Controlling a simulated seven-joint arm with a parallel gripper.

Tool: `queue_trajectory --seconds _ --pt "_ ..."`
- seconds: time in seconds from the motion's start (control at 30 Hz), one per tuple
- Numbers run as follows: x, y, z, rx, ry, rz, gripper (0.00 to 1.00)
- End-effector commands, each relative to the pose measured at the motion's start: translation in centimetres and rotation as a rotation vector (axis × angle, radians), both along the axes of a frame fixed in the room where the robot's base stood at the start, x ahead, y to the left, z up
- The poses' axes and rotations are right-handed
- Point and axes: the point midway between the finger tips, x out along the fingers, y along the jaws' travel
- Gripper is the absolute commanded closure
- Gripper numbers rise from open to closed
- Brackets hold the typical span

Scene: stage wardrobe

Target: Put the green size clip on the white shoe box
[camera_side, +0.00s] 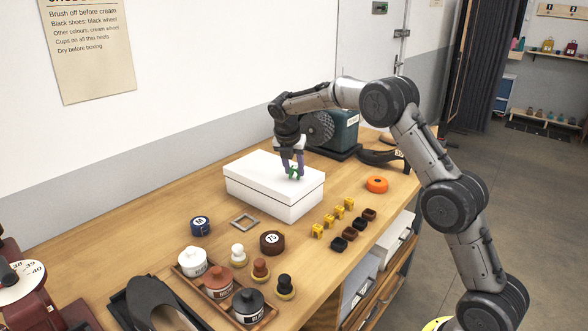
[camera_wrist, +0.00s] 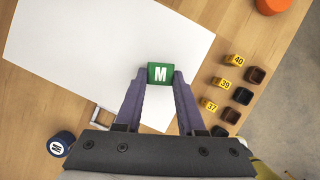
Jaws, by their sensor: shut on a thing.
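The white shoe box (camera_side: 268,191) lies closed on the wooden bench, and its lid (camera_wrist: 95,45) fills much of the wrist view. The green size clip (camera_wrist: 160,73), marked with a white M, is between my fingertips over the lid. My gripper (camera_side: 292,172) points down above the right half of the box and is shut on the clip. In the wrist view my gripper (camera_wrist: 160,78) has its purple fingers on either side of the clip. I cannot tell whether the clip touches the lid.
Yellow clips (camera_side: 328,220) and dark brush blocks (camera_side: 350,233) stand right of the box. An orange ring (camera_side: 377,184) lies beyond them. A blue M disc (camera_side: 200,225), a metal frame (camera_side: 244,220) and a tray of jars (camera_side: 233,306) are in front. A grey-green machine (camera_side: 340,130) stands behind.

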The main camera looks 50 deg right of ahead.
Motion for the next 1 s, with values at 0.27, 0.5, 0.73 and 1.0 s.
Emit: queue_trajectory --seconds 0.27,0.5,0.73,1.0 --pt "0.0 0.0 -0.3 -0.001 -0.001 0.0 1.0" --pt "0.0 0.0 -0.6 -0.001 0.0 0.001 0.44" --pt "0.0 0.0 -0.6 -0.001 -0.001 0.001 0.32" --pt "0.0 0.3 0.4 -0.001 -0.003 0.001 0.32"
